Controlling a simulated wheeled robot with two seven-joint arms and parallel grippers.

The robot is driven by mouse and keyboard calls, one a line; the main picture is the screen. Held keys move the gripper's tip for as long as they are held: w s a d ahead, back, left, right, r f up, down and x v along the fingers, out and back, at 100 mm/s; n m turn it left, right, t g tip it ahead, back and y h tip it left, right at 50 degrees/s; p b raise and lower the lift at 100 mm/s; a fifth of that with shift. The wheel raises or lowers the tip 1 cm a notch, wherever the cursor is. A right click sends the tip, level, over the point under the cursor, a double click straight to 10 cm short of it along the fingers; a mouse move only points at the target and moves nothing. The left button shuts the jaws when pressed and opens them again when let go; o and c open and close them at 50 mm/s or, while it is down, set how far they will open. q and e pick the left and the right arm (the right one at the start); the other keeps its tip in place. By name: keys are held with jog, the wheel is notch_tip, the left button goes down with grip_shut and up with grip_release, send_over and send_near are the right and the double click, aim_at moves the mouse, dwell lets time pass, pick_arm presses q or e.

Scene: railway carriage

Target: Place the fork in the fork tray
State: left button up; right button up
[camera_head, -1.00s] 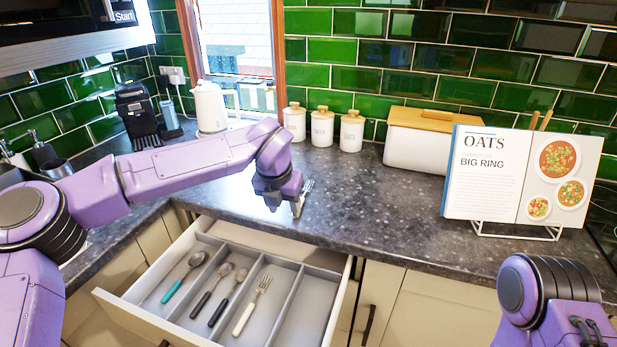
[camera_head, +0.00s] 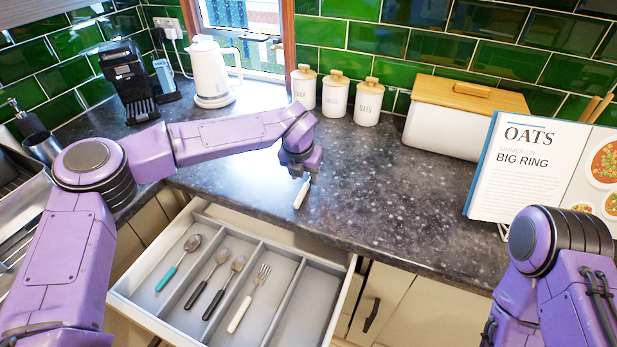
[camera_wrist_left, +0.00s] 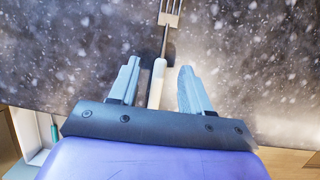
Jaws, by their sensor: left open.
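A fork with a white handle (camera_head: 301,194) lies on the dark speckled counter, just behind the open drawer. In the wrist view its handle (camera_wrist_left: 157,86) lies between my left gripper's fingers, and its metal tines (camera_wrist_left: 170,12) point away from the gripper. My left gripper (camera_head: 306,175) is open over the fork, with a gap visible on each side of the handle. In the head view it hides the tines. The fork tray compartment (camera_head: 270,254) in the drawer holds another white-handled fork (camera_head: 247,300). My right gripper is out of view.
The open drawer (camera_head: 140,312) also holds a teal-handled spoon (camera_head: 177,264) and two dark-handled spoons (camera_head: 207,278); its right compartment (camera_head: 308,308) is empty. Canisters (camera_head: 338,93), a kettle (camera_head: 208,75), a bread bin (camera_head: 450,128) and a recipe book (camera_head: 525,172) stand behind.

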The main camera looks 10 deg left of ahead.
aim_at(308, 183)
pick_arm(q)
jog(key=x, duration=0.2)
jog(key=shift+w+d+f, duration=0.15)
jog(key=shift+f, duration=0.2)
grip_shut()
jog(key=shift+r, duration=0.1)
